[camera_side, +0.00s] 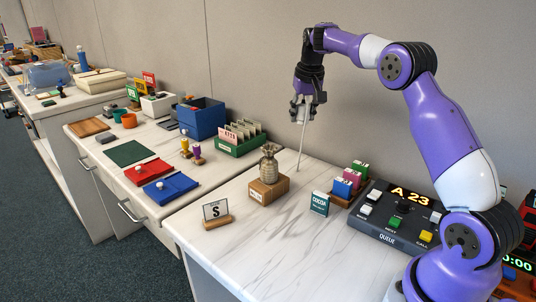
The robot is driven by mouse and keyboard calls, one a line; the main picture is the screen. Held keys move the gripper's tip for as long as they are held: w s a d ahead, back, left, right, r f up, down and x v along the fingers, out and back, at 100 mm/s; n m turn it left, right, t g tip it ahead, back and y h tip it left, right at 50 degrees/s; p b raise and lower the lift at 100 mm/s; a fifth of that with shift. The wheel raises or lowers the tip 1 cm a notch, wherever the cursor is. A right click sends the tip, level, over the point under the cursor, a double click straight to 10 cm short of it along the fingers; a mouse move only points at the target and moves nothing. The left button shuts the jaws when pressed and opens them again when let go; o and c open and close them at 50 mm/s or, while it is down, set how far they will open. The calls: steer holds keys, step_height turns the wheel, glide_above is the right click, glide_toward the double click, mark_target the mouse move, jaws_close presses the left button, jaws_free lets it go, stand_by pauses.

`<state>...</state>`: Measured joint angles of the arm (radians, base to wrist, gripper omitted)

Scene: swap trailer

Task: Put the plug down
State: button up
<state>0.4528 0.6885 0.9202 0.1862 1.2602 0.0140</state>
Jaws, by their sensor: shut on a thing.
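My gripper (303,113) is at the top middle, above the white marble-look counter (330,250), with its fingers pointing down. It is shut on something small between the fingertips. A thin white rod or cord (301,145) runs down from the fingertips, slightly tilted, to about the counter near its back edge. I take it as the plug or a part of it; the plug's own shape is too small to make out. I cannot tell whether the lower end touches the counter.
The counter's front middle is clear.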

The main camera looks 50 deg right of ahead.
steer(key=s+d+m, duration=0.1)
steer(key=d, duration=0.3)
glide_toward(308, 169)
steer(key=x, duration=0.6)
steer(key=shift+a, duration=0.1)
steer(key=shift+f, duration=0.2)
steer(key=o, duration=1.1)
steer(key=shift+o, duration=0.2)
steer(key=shift+r, duration=0.1)
